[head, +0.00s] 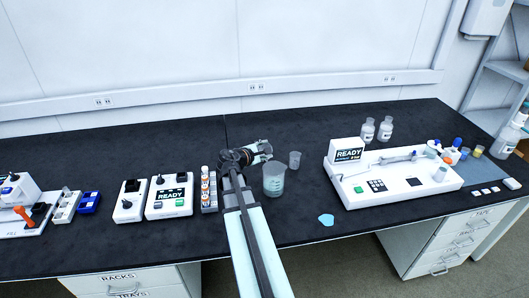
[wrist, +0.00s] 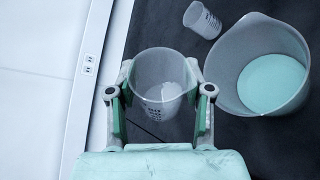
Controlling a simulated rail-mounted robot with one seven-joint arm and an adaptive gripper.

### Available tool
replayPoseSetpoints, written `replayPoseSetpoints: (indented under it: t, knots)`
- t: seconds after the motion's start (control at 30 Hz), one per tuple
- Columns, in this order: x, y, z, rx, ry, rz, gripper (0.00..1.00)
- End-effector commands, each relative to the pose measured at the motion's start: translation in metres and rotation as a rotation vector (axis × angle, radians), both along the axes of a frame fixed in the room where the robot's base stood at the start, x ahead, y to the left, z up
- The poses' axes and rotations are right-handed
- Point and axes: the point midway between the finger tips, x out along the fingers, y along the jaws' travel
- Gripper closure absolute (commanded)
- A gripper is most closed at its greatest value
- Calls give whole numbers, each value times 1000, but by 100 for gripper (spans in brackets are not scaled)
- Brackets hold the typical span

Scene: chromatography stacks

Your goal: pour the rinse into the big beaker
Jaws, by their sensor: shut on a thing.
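My gripper (wrist: 162,97) is shut on a small clear beaker (wrist: 158,68) with printed marks, its two fingers on either side of the wall. The beaker's mouth faces the wrist camera. A pale patch shows inside it; I cannot tell whether it is liquid. The big beaker (wrist: 240,97) stands to the right in the wrist view, apart from the held one, with teal liquid in it. In the head view my gripper (head: 262,152) is just behind and left of the big beaker (head: 274,187). The held beaker is mostly hidden there.
Another small beaker (head: 295,160) stands behind and right of the big beaker; it also shows in the wrist view (wrist: 202,19). A vial rack (head: 208,190) is left of my arm. A white instrument (head: 405,190) is at right.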

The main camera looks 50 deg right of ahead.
Motion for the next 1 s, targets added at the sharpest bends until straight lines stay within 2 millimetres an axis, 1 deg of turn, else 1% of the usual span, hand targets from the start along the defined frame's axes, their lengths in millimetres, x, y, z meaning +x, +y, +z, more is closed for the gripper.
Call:
replayPoseSetpoints:
  t: [0.37,1.0]
  knots:
    - [0,0,0,-1,-5,-1,90]
    - [-1,0,0,-21,-96,1,90]
